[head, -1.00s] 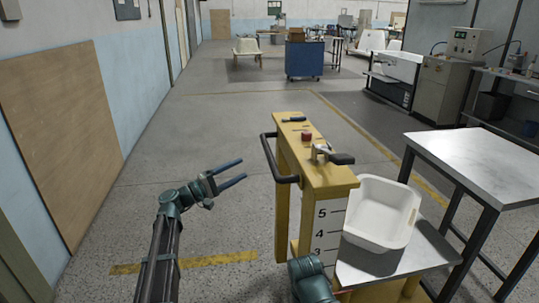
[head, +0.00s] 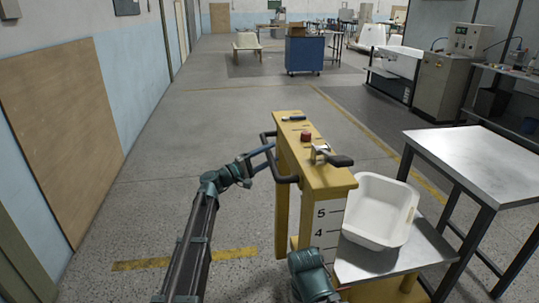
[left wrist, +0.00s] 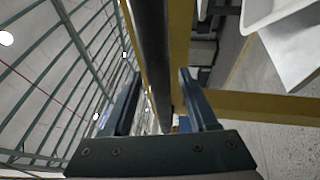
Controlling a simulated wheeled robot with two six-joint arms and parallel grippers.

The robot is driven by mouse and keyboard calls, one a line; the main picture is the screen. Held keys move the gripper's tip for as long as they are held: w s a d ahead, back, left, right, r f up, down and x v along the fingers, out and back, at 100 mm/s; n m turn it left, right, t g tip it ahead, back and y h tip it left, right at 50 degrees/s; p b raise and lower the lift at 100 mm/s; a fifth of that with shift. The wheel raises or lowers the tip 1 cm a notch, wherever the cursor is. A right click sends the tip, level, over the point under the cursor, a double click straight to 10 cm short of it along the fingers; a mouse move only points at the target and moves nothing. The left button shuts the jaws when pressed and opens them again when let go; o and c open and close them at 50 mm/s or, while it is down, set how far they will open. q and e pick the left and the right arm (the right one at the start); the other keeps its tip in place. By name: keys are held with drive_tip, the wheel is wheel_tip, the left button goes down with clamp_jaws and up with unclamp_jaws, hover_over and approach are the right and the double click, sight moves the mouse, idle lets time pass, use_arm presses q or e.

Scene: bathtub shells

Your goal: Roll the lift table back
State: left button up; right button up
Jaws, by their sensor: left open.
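The yellow lift table (head: 322,182) stands in front of me, with a dark bar handle (head: 269,147) on its near-left side. A white tub shell (head: 381,210) rests on its metal platform (head: 365,262). My left gripper (head: 270,160) is open at the handle. In the left wrist view the dark bar (left wrist: 153,60) runs between the two open fingers (left wrist: 160,98), which are not closed on it. A teal part of my right arm shows low in the head view beside the column, but its gripper fingers are not visible.
A metal-topped table (head: 485,165) stands close on the right of the lift table. A wooden board (head: 62,90) leans on the left wall. The floor left of and beyond the lift table is clear.

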use_arm(q)
drive_tip(key=shift+c, duration=0.2)
clamp_jaws()
idle(1.1)
